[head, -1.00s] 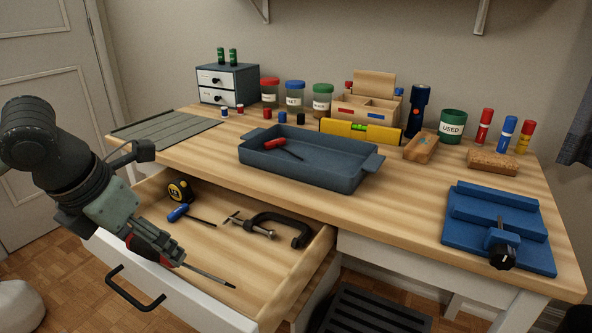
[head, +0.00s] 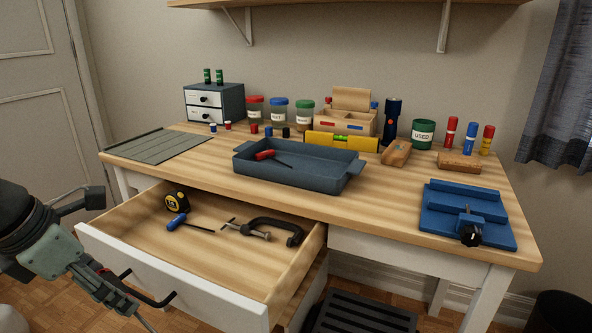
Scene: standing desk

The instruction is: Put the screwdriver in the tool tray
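The tool tray (head: 300,180), blue-grey with two end handles, stands on the desk. A red-handled screwdriver (head: 266,155) lies in it at the left. My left gripper (head: 122,300) is at the lower left, in front of the open drawer and well away from the tray. It appears shut on another red-handled screwdriver (head: 146,323); its thin shaft points down to the right and its handle is mostly hidden by the fingers. A blue-handled screwdriver (head: 177,221) lies in the drawer. My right gripper is not in view.
The open drawer (head: 170,272) also holds a tape measure (head: 178,201) and a clamp (head: 268,231). Behind the tray are a yellow level (head: 342,142), jars and a wooden organiser (head: 345,122). A blue vise (head: 467,213) sits at the right. The desk's front strip is clear.

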